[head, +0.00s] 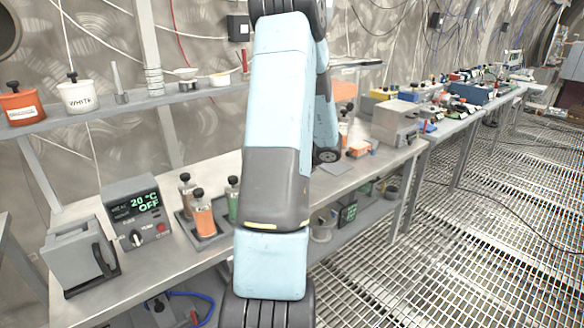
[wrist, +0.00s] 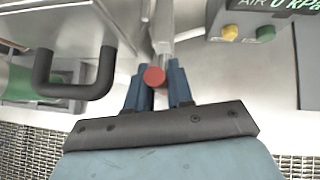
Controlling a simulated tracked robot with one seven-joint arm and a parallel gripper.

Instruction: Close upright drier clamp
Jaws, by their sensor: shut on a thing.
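In the wrist view, a grey metal lever with a round red end (wrist: 154,77), which looks like the clamp's handle, runs up the middle of the picture. My gripper (wrist: 158,88) has its two blue fingers on either side of the lever, shut on it just at the red end. The clamp's base and how far it is closed cannot be made out. In the head view my arm covers the middle of the bench, and my gripper and the clamp are hidden.
A grey box with a black U-shaped handle (wrist: 75,75) stands close on the left in the wrist view. A panel with an AIR kPa display (wrist: 275,18) is at the right. In the head view, a temperature controller (head: 139,213) and bottles in a tray (head: 206,240) stand on the bench.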

